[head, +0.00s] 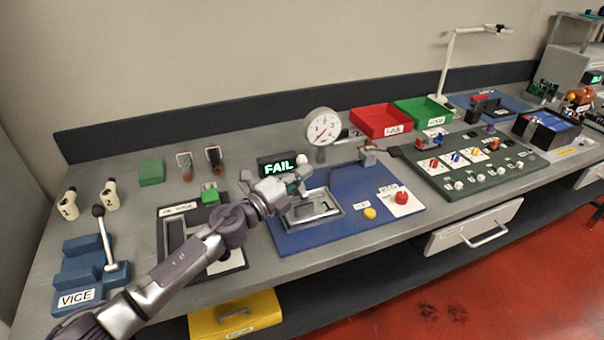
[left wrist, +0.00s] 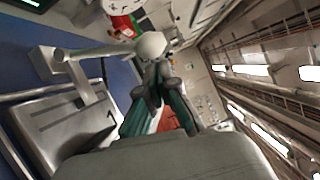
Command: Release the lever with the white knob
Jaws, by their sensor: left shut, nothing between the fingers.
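The lever's white knob (head: 303,160) stands above the blue board, just in front of the FAIL display. In the left wrist view the round white knob (left wrist: 152,45) sits on a pale rod (left wrist: 90,53) that runs left to a bracket over a metal tray. My left gripper (head: 297,186) is over the blue board, right at the knob. In the left wrist view its fingertips (left wrist: 157,76) are together just below the knob in the picture, with nothing held. I cannot tell whether they touch it. My right gripper is not in view.
The blue board (head: 350,228) carries a metal tray (head: 312,220), a gauge (head: 321,127) behind, a yellow button (head: 370,213) and a red button (head: 401,197). The FAIL display (head: 279,168) is close behind my gripper. A blue vice (head: 88,262) with a black-knobbed lever stands left.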

